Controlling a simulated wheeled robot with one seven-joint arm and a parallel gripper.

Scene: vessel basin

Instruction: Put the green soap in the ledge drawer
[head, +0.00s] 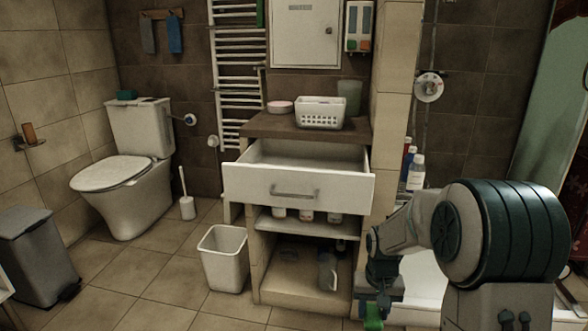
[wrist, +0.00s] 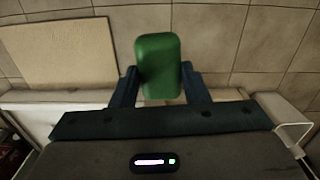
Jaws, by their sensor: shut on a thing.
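The green soap (wrist: 160,60) is a rounded block between the two fingers of my gripper (wrist: 160,80), which is shut on it. In the head view the soap (head: 373,318) shows at the bottom edge, below my gripper (head: 374,298), partly cut off by the frame. The ledge drawer (head: 298,188) is white with a grey bar handle and is pulled open under the brown ledge top. My gripper is low, to the right of and below the drawer front, apart from it. The part of the drawer interior in view looks empty; its floor is mostly hidden by the front.
A white basket (head: 320,113) and a pink round item (head: 280,107) stand on the ledge (head: 265,126). Bottles stand on the shelf (head: 330,228) below the drawer. A white bin (head: 223,260) stands left of the unit. Bottles (head: 415,172) stand to its right. Floor in front is clear.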

